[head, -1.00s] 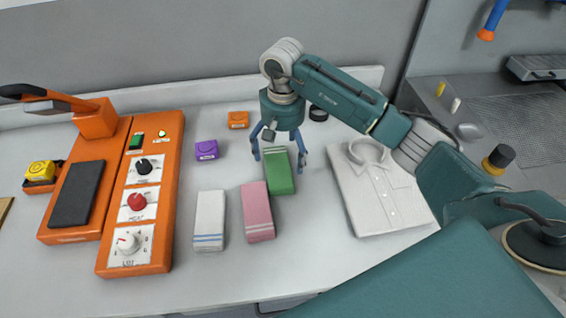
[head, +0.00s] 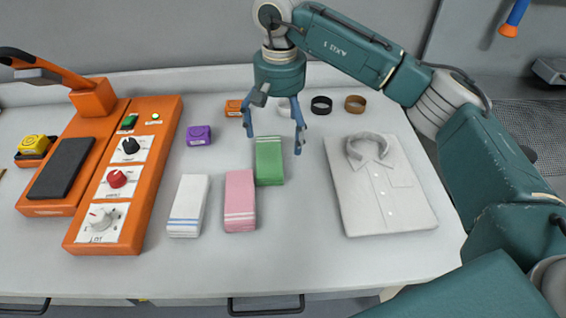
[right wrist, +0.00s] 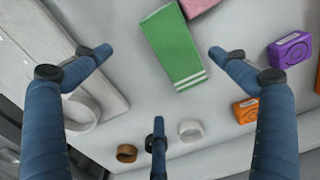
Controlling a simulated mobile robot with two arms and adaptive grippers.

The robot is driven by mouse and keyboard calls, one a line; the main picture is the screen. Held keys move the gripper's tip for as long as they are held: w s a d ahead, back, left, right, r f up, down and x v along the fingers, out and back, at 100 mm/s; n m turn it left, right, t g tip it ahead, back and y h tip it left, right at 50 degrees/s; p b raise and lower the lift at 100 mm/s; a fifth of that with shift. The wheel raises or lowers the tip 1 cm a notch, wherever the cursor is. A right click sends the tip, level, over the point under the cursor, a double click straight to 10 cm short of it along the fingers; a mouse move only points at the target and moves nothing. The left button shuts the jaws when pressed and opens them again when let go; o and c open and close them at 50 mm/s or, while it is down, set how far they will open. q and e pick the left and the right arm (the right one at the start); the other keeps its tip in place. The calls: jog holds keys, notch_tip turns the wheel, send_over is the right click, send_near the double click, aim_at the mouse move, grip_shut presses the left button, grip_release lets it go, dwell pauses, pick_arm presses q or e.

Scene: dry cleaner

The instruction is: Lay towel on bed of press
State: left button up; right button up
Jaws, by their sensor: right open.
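A white towel with blue stripes (head: 188,204), a pink towel (head: 240,200) and a green towel (head: 269,162) lie folded in a row on the counter. The green one also shows in the right wrist view (right wrist: 172,45). The orange press stands at the left. Its dark flat bed (head: 62,168) is bare, and its handled upper arm (head: 45,68) is raised. My right gripper (head: 273,142) is open and empty over the far end of the green towel; its spread fingers also show in the right wrist view (right wrist: 159,58). My left gripper is out of view.
A folded white shirt (head: 378,190) lies right of the towels. Purple (head: 199,135) and orange (head: 234,108) boxes and several rings, one black (head: 321,105), lie behind. Press knobs (head: 117,179) stand between bed and towels. The front counter strip is clear.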

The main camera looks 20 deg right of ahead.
aim_at(275, 157)
jog(key=f, duration=0.1)
jog(key=a+f, duration=0.1)
jog(key=f, duration=0.1)
jog(key=shift+w+a, duration=0.2)
jog(key=shift+w, duration=0.1)
jog(key=shift+f+p, duration=0.65)
jog(key=shift+f, duration=0.25)
jog(key=f+p, duration=0.1)
jog(key=f, duration=0.3)
jog(key=shift+w+f, duration=0.15)
jog(key=shift+w, duration=0.05)
jog(key=c, duration=0.5)
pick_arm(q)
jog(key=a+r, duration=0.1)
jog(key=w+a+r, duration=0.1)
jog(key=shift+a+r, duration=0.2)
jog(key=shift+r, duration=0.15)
pick_arm(e)
jog(key=c, duration=0.9)
